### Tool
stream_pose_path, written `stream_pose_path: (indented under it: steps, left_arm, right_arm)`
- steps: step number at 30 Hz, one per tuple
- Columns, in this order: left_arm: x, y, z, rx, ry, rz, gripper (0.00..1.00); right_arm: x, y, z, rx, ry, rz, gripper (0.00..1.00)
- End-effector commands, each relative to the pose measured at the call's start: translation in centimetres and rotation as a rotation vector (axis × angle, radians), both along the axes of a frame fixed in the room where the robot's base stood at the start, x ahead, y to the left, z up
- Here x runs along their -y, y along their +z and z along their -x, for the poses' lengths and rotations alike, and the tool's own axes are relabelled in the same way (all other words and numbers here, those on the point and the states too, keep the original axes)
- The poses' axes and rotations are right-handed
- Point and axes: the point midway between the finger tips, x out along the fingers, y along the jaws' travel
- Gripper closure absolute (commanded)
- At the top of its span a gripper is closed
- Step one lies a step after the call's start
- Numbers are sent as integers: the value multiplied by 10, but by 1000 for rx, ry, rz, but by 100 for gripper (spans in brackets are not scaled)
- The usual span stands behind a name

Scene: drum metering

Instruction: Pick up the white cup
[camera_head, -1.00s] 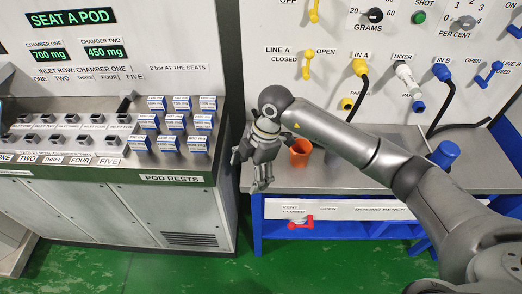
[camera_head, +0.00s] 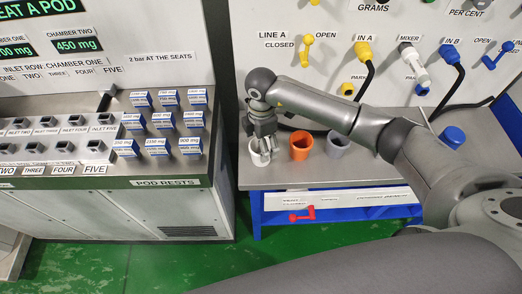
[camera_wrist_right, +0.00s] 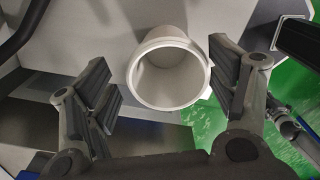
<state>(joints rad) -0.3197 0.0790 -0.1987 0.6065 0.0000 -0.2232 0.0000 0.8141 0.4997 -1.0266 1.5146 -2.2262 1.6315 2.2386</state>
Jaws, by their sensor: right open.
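The white cup (camera_head: 260,152) stands at the left end of the grey bench top in the head view. My right gripper (camera_head: 264,135) is directly above and partly in front of it. In the right wrist view the white cup (camera_wrist_right: 168,70) is upright with its open mouth towards the camera. My right gripper (camera_wrist_right: 168,95) is open there, with one finger pad on each side of the cup. A gap shows on the left side; the right pad is close to the rim, and I cannot tell whether it touches. My left gripper is not in view.
An orange cup (camera_head: 301,146) and a grey cup (camera_head: 337,144) stand just right of the white cup. A blue-lidded container (camera_head: 452,137) is further right. The bench's front edge (camera_head: 330,182) is close, with a red handle (camera_head: 302,215) below it.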

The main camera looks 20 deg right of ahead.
Motion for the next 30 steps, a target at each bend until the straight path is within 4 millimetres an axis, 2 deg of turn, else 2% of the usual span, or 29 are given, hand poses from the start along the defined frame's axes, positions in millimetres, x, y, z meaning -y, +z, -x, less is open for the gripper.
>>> stream_pose_path:
  steps: [5,9,18,27,30]
  left_arm:
    - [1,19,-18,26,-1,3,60]
    - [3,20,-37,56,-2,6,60]
    - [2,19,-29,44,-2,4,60]
    - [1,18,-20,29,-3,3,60]
    - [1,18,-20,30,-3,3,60]
  right_arm:
    - [-3,-24,10,-6,2,1,21]
    - [-3,-42,8,-4,0,0,21]
    - [-3,-46,7,-1,2,-1,23]
    - [-3,-46,7,-1,1,-1,61]
    - [-3,-46,7,-1,1,-1,71]
